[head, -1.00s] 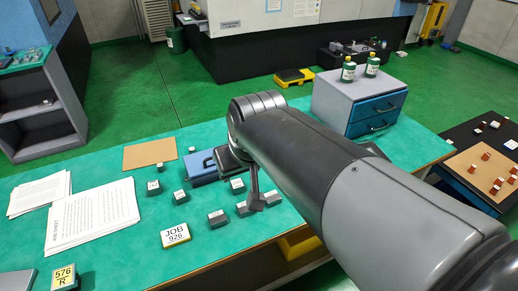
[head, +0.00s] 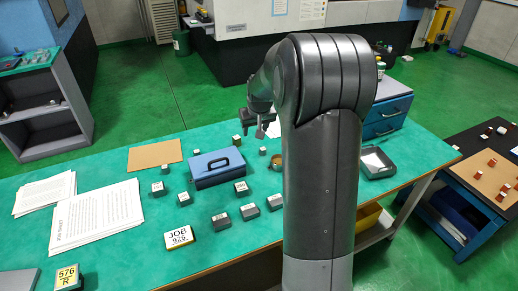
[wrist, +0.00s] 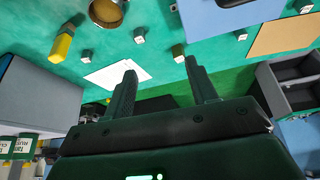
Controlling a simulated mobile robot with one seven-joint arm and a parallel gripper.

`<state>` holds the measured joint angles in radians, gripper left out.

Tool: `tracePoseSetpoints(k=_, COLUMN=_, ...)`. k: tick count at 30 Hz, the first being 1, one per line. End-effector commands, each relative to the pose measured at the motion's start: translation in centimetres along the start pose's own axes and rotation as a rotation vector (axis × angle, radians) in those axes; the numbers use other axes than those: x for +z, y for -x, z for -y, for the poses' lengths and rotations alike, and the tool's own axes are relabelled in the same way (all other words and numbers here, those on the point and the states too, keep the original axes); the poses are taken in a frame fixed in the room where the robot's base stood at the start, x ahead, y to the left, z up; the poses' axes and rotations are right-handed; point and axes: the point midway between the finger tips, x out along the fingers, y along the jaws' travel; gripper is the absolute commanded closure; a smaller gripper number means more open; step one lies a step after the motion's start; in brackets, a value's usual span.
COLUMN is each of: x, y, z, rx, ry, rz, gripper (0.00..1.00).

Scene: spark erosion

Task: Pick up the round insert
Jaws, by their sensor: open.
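Several small grey blocks with pale labelled tops stand on the green bench, such as one block (head: 220,220) near the front and another (head: 158,188) on the left. Behind the blue box are an olive-sided piece (head: 237,140) and a small grey piece (head: 262,151). They also show in the wrist view as the olive piece (wrist: 178,53) and the grey piece (wrist: 139,35). I cannot tell which piece is the round insert. My gripper (head: 254,123) is open and empty above the far part of the bench. In the wrist view my gripper (wrist: 161,67) has its fingers apart with nothing between.
A blue box with a handle (head: 218,170) stands mid-bench. A brass cup (head: 277,163) is partly behind my arm. A grey tray (head: 376,164) is at right, with a drawer unit (head: 388,113) behind.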

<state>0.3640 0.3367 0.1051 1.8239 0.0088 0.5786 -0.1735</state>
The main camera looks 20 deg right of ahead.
Motion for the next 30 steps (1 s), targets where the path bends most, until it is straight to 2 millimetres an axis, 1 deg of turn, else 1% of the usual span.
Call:
tracePoseSetpoints(k=1, x=-0.4, y=-2.2, z=-1.0, rx=-0.002, ry=-0.011, rz=0.009, gripper=0.48)
tracePoseSetpoints(k=3, x=-1.0, y=-4.6, z=-2.2, rx=-0.004, ry=-0.021, rz=0.011, gripper=0.48)
tracePoseSetpoints(k=6, x=-1.4, y=-7.5, z=-3.6, rx=-0.006, ry=-0.033, rz=0.013, gripper=0.48)
tracePoseSetpoints(k=9, x=-1.6, y=-9.5, z=-4.7, rx=-0.008, ry=-0.042, rz=0.014, gripper=0.48)
tracePoseSetpoints(k=12, x=-1.8, y=-10.6, z=-5.2, rx=-0.008, ry=-0.047, rz=0.013, gripper=0.48)
tracePoseSetpoints(k=16, x=-1.7, y=-11.9, z=-5.4, rx=-0.009, ry=-0.049, rz=0.014, gripper=0.48)
tracePoseSetpoints(k=21, x=-1.7, y=-14.5, z=-5.4, rx=-0.009, ry=-0.048, rz=0.015, gripper=0.48)
tracePoseSetpoints(k=24, x=-1.7, y=-15.7, z=-5.4, rx=-0.009, ry=-0.047, rz=0.015, gripper=0.48)
tracePoseSetpoints(k=30, x=-1.7, y=-16.9, z=-5.5, rx=-0.009, ry=-0.048, rz=0.013, gripper=0.48)
